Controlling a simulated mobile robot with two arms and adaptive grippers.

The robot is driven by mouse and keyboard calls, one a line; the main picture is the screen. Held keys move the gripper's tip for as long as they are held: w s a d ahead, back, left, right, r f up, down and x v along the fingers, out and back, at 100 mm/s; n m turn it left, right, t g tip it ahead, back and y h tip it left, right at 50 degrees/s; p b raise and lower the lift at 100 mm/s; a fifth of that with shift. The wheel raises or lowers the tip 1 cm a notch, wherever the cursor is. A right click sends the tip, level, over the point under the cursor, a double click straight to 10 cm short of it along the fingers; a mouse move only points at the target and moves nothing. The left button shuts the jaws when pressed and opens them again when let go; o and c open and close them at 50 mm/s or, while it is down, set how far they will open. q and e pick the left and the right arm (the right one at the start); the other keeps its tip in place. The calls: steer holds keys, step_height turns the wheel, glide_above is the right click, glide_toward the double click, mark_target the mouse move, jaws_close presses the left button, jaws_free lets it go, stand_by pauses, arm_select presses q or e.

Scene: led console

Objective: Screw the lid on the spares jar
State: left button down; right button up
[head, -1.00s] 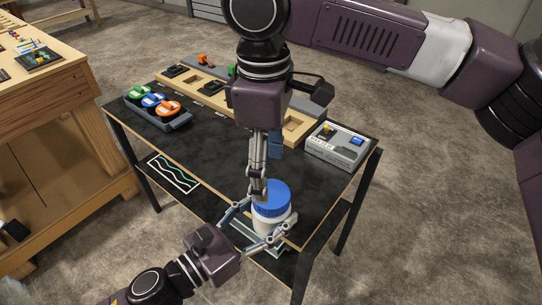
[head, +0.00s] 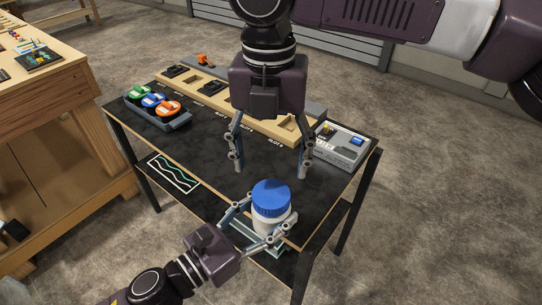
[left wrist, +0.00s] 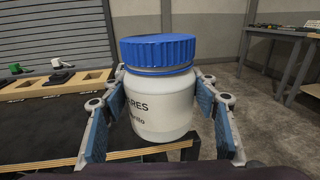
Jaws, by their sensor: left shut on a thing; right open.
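The white spares jar (head: 270,222) stands upright near the table's front right edge, with the blue lid (head: 271,196) on its top. My left gripper (head: 260,228) is shut on the jar's body from the front. In the left wrist view the jar (left wrist: 162,107) sits between the two finger pads, and the lid (left wrist: 157,51) sits level on its mouth; part of the label shows. A thin band shows below the lid's rim. My right gripper (head: 269,172) is open and empty, above and behind the jar, apart from the lid, fingers pointing down.
A wooden slotted board (head: 263,124) lies along the table's back. A grey console box (head: 341,148) is at the right. A tray (head: 172,123) with green, blue and orange pieces is at the left. The black tabletop (head: 200,150) between is mostly clear.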

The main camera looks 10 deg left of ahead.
mark_target(271, 193)
steer(key=n, duration=0.3)
steer(key=shift+r, duration=0.15)
steer(key=shift+f, duration=4)
